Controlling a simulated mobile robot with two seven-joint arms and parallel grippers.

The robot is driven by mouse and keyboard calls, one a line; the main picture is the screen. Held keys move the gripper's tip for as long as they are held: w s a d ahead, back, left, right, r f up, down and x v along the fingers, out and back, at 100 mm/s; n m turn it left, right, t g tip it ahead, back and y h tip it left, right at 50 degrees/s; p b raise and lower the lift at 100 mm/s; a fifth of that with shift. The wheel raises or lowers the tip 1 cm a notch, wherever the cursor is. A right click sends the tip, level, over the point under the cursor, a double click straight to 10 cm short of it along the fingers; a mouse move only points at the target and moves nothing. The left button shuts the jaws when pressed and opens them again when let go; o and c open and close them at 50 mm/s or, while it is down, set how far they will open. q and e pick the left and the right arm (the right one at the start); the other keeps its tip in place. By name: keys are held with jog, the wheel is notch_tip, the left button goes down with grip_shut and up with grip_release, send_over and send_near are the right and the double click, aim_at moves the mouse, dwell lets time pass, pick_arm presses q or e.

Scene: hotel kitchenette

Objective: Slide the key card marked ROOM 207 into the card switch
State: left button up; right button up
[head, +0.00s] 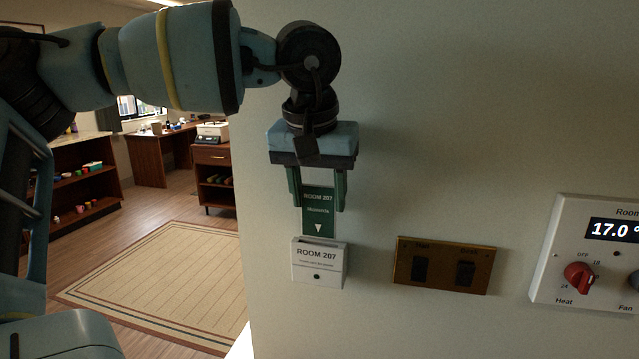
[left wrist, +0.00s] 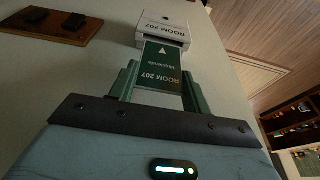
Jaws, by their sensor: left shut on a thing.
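The green key card marked ROOM 207 (head: 318,212) hangs upright with its arrow pointing down, its lower end at the top of the card switch. My left gripper (head: 317,200) is shut on the card's upper part; the card also shows in the left wrist view (left wrist: 162,66) between the green fingers. The white card switch labelled ROOM 207 (head: 318,264) is on the wall directly below; it also shows in the left wrist view (left wrist: 167,27). The card's end meets the slot area, but I cannot tell whether it is inside. My right gripper is not in view.
A brass plate with two dark switches (head: 443,266) is on the wall right of the card switch. A white thermostat panel (head: 590,255) reading 17.0 is farther right. A rug (head: 165,280) and shelves (head: 85,190) are in the room at left.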

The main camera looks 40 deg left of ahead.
aim_at(318, 218)
pick_arm(q)
jog(key=shift+f, duration=0.95)
jog(key=shift+f+b, duration=0.45)
jog(key=shift+f, duration=0.75)
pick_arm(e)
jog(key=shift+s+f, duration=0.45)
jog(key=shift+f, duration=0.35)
pick_arm(q)
jog(key=o, duration=1)
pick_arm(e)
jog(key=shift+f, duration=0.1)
